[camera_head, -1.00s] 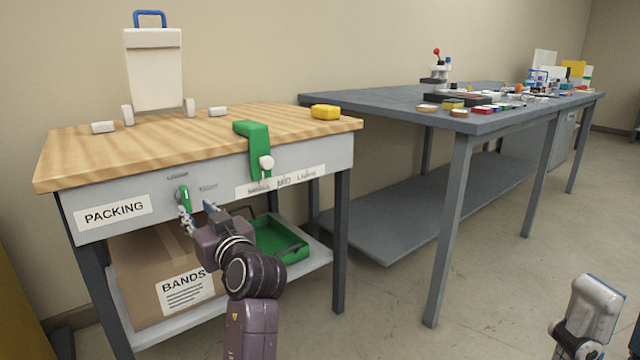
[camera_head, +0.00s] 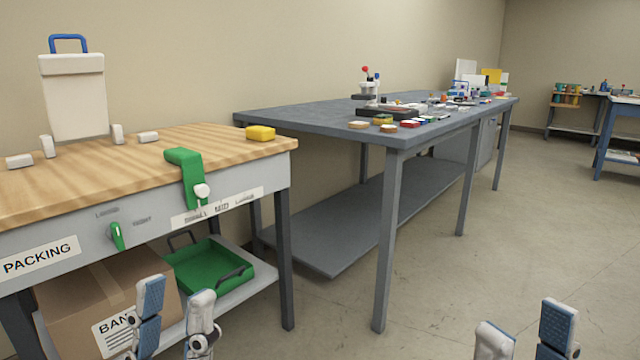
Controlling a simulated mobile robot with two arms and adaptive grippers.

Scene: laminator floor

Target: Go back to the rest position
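My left gripper (camera_head: 175,312) is at the lower left of the head view. Its two fingers stand upright and apart with nothing between them. It is in front of the packing bench's lower shelf, below and apart from the small green handle (camera_head: 117,236) on the bench front. My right gripper (camera_head: 525,332) is at the bottom right over the floor. Its two fingers are apart and no object shows between them. The lower parts of both grippers are cut off by the picture edge.
The wooden-topped packing bench (camera_head: 215,143) carries a green clamp-like piece (camera_head: 184,165) and a yellow block (camera_head: 260,133). Below are a cardboard box (camera_head: 75,300) and a green tray (camera_head: 205,268). A long grey table (camera_head: 300,118) stands behind.

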